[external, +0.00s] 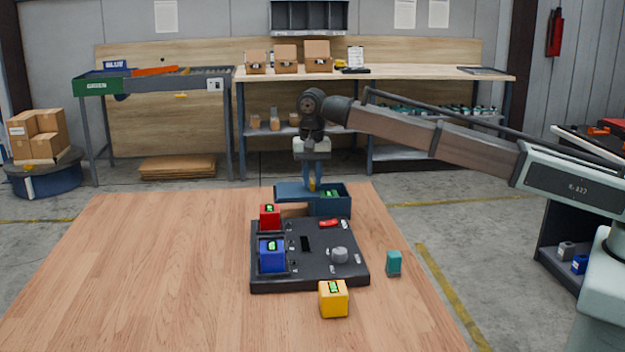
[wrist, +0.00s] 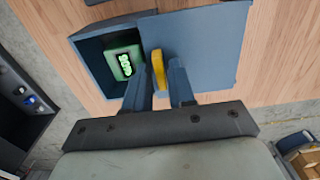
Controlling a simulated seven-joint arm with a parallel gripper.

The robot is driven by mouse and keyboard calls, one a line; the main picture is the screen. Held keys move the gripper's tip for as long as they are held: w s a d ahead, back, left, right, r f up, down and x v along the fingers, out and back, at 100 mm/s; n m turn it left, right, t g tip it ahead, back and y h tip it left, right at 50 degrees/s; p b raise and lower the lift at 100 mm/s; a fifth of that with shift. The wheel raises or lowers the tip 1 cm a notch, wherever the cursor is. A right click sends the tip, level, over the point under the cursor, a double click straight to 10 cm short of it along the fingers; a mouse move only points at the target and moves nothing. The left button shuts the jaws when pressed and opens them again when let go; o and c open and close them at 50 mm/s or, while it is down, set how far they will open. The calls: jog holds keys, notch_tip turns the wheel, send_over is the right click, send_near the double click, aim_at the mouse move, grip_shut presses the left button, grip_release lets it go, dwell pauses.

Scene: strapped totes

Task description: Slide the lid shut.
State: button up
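A blue box (external: 332,208) stands at the back of the wooden table, behind the black board. Its flat blue lid (external: 292,192) lies slid out to the left, leaving the right part of the box open. In the wrist view the lid (wrist: 205,45) is on the right and a green block (wrist: 122,62) with a lit display sits in the open part. A yellow handle (wrist: 158,70) stands up from the lid's edge. My gripper (external: 312,184) is low over the box. In the wrist view its fingers (wrist: 161,84) stand on either side of the handle, with a narrow gap showing.
The black board (external: 310,278) in front of the box carries a red block (external: 269,216), a blue block (external: 272,256) and a grey knob (external: 340,255). A yellow block (external: 333,299) and a teal block (external: 394,262) stand beside it. The table's left side is clear.

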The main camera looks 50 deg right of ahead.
grip_shut()
dwell(1.1)
